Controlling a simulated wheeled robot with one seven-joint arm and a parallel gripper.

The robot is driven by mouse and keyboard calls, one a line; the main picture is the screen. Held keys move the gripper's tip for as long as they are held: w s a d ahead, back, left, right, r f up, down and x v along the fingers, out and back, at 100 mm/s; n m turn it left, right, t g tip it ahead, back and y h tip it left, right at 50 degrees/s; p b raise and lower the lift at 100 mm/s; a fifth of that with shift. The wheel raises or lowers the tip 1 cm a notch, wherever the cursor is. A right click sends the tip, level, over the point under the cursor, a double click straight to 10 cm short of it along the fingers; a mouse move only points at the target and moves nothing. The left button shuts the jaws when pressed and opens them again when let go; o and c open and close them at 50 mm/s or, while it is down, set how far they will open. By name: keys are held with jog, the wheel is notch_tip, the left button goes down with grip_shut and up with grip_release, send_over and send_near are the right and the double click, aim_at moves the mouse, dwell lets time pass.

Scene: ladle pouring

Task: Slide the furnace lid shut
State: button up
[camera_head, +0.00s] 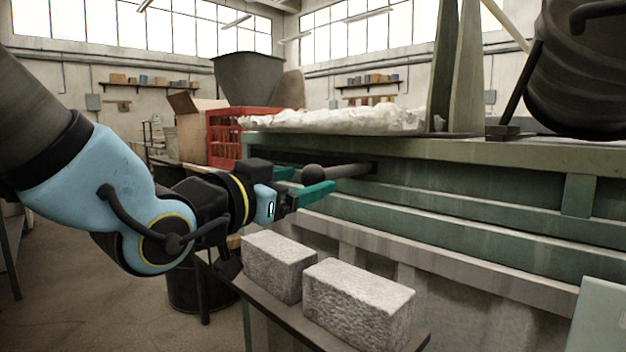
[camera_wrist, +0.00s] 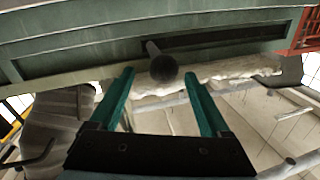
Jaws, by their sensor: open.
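A dark rod handle (camera_head: 350,170) with a round ball knob (camera_head: 313,173) sticks out of a slot in the side of the green furnace housing (camera_head: 470,185). My gripper (camera_head: 309,181) is open, with teal fingers on either side of the knob in the head view. In the wrist view the knob (camera_wrist: 164,68) shows between the tips of my gripper (camera_wrist: 159,73), with a gap on each side. The slot (camera_wrist: 215,37) shows as a dark strip beside the rod. I cannot make out the lid itself.
Two grey stone blocks (camera_head: 277,265) (camera_head: 358,305) stand on a narrow shelf below my gripper. A rough white layer (camera_head: 335,120) lies on top of the housing. A red crate (camera_head: 225,135) is behind, and a large dark vessel (camera_head: 580,70) hangs at upper right.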

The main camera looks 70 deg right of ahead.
jog(key=w+a, duration=0.1)
jog(key=a, duration=0.5)
jog(key=shift+a, duration=0.4)
